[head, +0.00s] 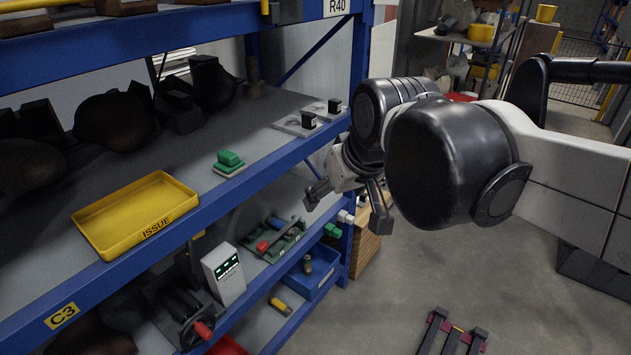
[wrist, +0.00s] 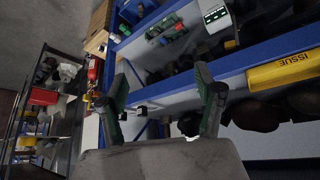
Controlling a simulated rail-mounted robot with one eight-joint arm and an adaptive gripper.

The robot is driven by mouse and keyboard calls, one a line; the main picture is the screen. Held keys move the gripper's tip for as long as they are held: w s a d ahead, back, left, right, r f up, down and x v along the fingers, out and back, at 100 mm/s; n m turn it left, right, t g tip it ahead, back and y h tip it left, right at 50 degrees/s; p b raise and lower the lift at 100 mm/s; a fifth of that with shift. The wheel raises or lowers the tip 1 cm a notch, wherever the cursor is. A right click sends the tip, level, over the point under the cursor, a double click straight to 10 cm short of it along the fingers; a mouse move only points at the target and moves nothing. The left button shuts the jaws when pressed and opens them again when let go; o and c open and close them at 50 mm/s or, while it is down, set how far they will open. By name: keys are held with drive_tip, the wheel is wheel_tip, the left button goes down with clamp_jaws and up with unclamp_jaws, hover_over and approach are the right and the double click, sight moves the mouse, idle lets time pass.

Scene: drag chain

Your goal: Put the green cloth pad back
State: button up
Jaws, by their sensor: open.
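A small green item, seemingly the green cloth pad (head: 229,158), sits on the upper grey shelf near its front edge, right of the yellow ISSUE tray (head: 112,245). It looks like a green block on a flat, pale-edged base; I cannot make out cloth. My gripper (head: 348,206) is in front of the shelf's right end, well right of the pad and apart from it. Its fingers are spread with nothing between them, as the wrist view also shows (wrist: 163,88). I cannot make out the pad in the wrist view; a finger may hide it.
Two black blocks on pale plates (head: 296,126) stand at the shelf's right end. Dark rounded parts (head: 112,120) line the back. The blue front beam (head: 250,182) runs between my gripper and the shelf top. Below are a green tool tray (head: 280,242) and a blue bin (head: 313,278).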

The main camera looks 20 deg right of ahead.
drive_tip(key=s+d+f+m, duration=0.1)
drive_tip(key=s+d+f, duration=0.2)
drive_tip(key=s+f, duration=0.3)
drive_tip(key=shift+s+m+t+h, duration=0.4)
drive_tip(key=shift+s, duration=0.45)
wheel_tip(320, 180, down, 7)
drive_tip(key=b, duration=0.7)
